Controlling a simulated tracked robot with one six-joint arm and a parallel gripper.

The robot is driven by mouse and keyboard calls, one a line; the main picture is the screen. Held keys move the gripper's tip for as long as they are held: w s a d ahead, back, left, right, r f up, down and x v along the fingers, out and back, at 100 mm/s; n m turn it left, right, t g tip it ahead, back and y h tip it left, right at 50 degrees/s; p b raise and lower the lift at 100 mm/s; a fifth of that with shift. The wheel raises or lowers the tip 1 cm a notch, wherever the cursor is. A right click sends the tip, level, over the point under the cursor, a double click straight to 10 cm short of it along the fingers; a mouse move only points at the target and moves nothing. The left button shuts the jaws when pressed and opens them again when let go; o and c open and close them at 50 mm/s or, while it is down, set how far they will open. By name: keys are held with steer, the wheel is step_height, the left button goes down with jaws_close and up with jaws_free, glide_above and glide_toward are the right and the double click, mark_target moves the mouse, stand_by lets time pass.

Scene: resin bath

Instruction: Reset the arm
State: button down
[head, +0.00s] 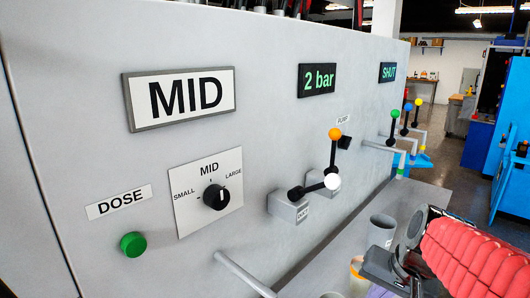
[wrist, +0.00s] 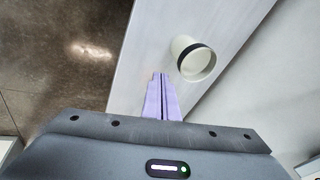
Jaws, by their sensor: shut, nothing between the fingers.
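My gripper (wrist: 160,77) shows in the wrist view as two purple fingers pressed together, with nothing between them. The fingers point over a pale ledge, just left of a whitish cup with a dark band (wrist: 197,66); I cannot tell whether they touch it. In the head view my arm, with a red ribbed sleeve, is at the lower right, and the fingers are mostly hidden or cut off at the bottom edge.
A grey panel (head: 90,90) fills the left, with a dose knob (head: 215,197), a green button (head: 133,244), and levers with orange (head: 334,134) and white (head: 332,182) balls. A grey cup (head: 382,230) stands on the ledge near my arm. Floor (wrist: 65,60) lies left of the ledge.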

steer(key=s+a+n+t, duration=0.1)
steer(key=s+a+n, duration=0.1)
steer(key=s, duration=0.3)
steer(key=s+a+r+n+h, duration=0.1)
steer(key=s+a+n, duration=0.2)
steer(key=s, duration=0.3)
steer(key=shift+a+r+n+t, duration=0.3)
steer(key=shift+a+t, duration=0.1)
steer(key=shift+a, duration=0.5)
